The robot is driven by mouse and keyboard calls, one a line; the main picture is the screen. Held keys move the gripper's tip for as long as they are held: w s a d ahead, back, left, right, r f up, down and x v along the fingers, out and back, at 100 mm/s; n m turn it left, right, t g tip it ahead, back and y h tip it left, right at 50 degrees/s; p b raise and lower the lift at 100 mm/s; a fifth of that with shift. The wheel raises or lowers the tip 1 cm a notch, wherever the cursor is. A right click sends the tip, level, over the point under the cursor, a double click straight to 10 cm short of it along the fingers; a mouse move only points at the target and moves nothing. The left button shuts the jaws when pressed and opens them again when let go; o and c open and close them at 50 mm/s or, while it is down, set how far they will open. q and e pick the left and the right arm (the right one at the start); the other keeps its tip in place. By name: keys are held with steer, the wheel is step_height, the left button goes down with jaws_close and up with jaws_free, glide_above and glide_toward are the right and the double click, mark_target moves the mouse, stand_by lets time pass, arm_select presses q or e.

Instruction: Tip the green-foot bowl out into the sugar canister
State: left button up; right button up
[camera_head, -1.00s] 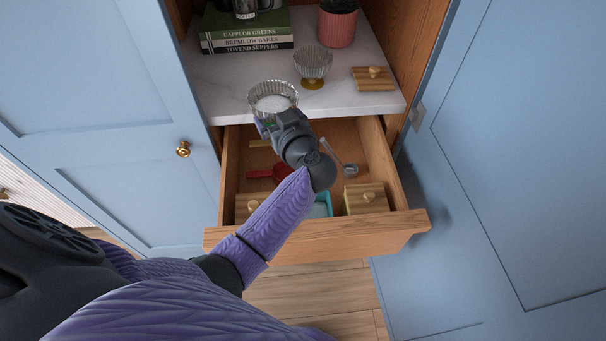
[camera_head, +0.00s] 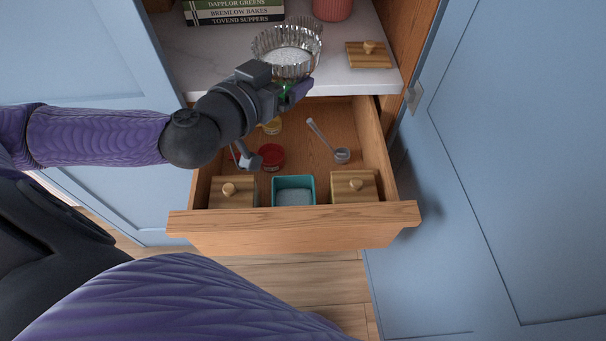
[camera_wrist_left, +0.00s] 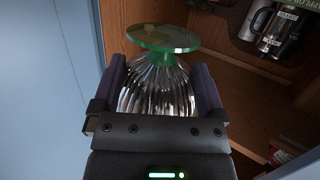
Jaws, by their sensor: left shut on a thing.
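The fluted, clear green-foot bowl (camera_head: 286,48) is held by my left gripper (camera_head: 284,92), roughly upright, with white grains inside. The left wrist view shows its fluted side (camera_wrist_left: 158,90) between the two fingers and its green foot (camera_wrist_left: 163,38). In the head view the bowl is above the shelf's front edge and behind the drawer. An open teal square canister (camera_head: 294,181) with pale contents stands at the drawer's front, nearer the camera than the bowl. I read no label on it, so I cannot confirm that it is the sugar canister. My right gripper is out of view.
Wooden-lidded canisters flank the teal one, left (camera_head: 233,191) and right (camera_head: 354,186). A loose wooden lid (camera_head: 368,54) lies on the marble shelf (camera_head: 210,70). The drawer (camera_head: 300,230) also holds a red round item (camera_head: 270,157) and a long-handled scoop (camera_head: 342,155).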

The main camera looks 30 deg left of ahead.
arm_select(q)
steer(key=w+a+f+m+g+h+b, duration=0.1)
steer(key=w+a+f+m+h+b, duration=0.1)
steer(key=a+f+m+h+b, duration=0.1)
steer(key=shift+w+a+m+h+b, duration=0.15)
steer(key=shift+a+m+h+b, duration=0.2)
steer(key=shift+a+h, duration=0.6)
steer(key=a+f+m+h+b, duration=0.1)
steer(key=a+f, duration=0.1)
steer(key=s+a+f+g+h+b, duration=0.1)
steer(key=a+f, duration=0.1)
steer(key=f, duration=0.1)
steer(key=a+f+m+h+b, duration=0.1)
steer(key=f, duration=0.2)
steer(key=shift+s+a+m+g, duration=0.15)
steer(key=shift+a+m+g, duration=0.2)
steer(key=shift+a+g, duration=0.05)
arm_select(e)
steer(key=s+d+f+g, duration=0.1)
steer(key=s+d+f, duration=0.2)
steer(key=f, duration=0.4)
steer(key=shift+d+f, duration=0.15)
